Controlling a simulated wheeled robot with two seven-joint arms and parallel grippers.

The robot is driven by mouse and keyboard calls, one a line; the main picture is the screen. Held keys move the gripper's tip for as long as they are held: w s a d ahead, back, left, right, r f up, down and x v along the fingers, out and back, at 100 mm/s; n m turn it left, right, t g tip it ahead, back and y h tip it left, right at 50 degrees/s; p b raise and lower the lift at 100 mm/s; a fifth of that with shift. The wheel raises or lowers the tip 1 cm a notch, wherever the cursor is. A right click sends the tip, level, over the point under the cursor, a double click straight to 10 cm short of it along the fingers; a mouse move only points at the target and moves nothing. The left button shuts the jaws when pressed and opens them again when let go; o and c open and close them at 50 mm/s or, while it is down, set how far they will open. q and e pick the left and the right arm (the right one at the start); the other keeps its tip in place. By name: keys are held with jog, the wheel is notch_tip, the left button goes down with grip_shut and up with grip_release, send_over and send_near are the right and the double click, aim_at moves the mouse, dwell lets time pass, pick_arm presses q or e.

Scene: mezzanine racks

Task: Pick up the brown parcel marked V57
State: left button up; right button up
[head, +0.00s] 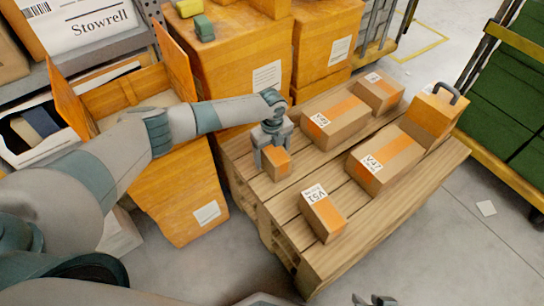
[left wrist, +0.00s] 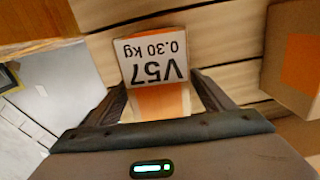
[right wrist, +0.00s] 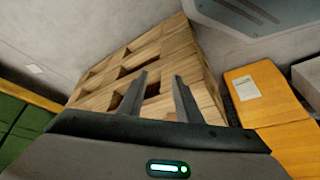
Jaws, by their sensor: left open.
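The brown parcel marked V57 (left wrist: 152,62) shows in the left wrist view with its white label upside down and an orange band. In the head view the same small parcel (head: 277,164) sits on the wooden pallet (head: 375,212), its label hidden. My left gripper (head: 272,148) is right above it, pointing down. Its fingers (left wrist: 165,95) are open, one on each side of the parcel's near part; I cannot tell whether they touch it. My right gripper (right wrist: 158,85) is open and empty, facing the pallet's side. Only its tips show at the head view's bottom edge (head: 374,300).
A parcel that seems marked V51 (head: 323,214) lies nearer on the pallet. Larger parcels (head: 336,120), (head: 385,158) and (head: 378,92) and an orange box with a dark handle (head: 434,112) stand beyond. Orange bins (head: 190,195) border the left; a cart with green crates (head: 510,85) is right.

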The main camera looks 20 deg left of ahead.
jog(key=shift+s, duration=0.15)
pick_arm(q)
jog(key=shift+c, duration=0.6)
jog(key=shift+r, duration=0.1)
jog(key=c, duration=1.2)
jog(key=shift+c, duration=0.2)
pick_arm(e)
jog(key=shift+s+d+f, duration=0.15)
jog(key=shift+s+f, duration=0.1)
